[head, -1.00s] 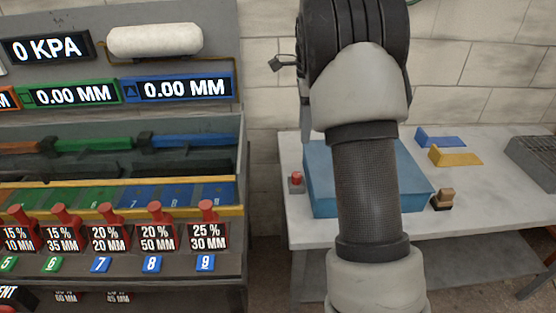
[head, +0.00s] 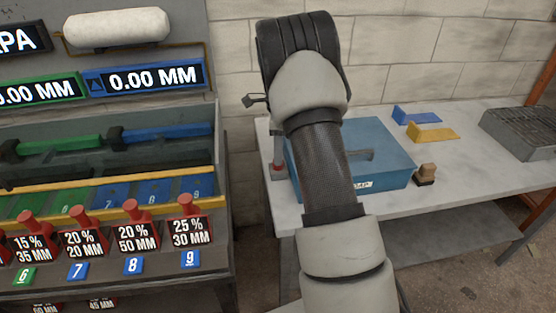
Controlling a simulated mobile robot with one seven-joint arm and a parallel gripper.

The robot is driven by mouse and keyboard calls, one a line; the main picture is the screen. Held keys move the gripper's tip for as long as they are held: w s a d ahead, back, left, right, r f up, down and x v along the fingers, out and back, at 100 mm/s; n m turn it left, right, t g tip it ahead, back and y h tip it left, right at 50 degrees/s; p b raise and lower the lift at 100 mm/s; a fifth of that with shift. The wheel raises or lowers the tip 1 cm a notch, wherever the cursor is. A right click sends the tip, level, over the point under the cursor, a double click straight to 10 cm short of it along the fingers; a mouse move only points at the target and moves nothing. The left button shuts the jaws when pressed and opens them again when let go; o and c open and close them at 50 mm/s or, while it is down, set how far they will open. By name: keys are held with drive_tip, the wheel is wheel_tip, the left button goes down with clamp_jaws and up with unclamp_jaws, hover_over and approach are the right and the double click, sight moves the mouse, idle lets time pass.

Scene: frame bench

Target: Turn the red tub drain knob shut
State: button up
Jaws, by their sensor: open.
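The red tub drain knob (head: 279,168) is small and sits on the grey table at the left side of the blue tub (head: 392,160). My arm hides part of the tub, and a label ending in "MP" shows on its front. My gripper (head: 276,142) is mostly hidden behind my arm's wrist; a narrow grey part of it points down just above or in front of the knob. I cannot tell whether it touches the knob. The jaws are open, with nothing seen in them.
The bench on the left carries red-handled knobs (head: 187,210) and number displays (head: 153,79). On the table, a small wooden-handled block (head: 427,174), blue (head: 415,116) and yellow (head: 432,133) wedges and a grey ribbed block (head: 520,132) lie right of the tub. A brick wall stands behind.

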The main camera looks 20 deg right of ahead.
drive_tip(key=shift+f, duration=1.9)
drive_tip(key=c, duration=1)
drive_tip(key=shift+c, duration=0.2)
drive_tip(key=shift+n, duration=0.3)
drive_tip(key=n, duration=0.4)
drive_tip(key=shift+r, duration=0.1)
drive_tip(key=shift+n, duration=2.3)
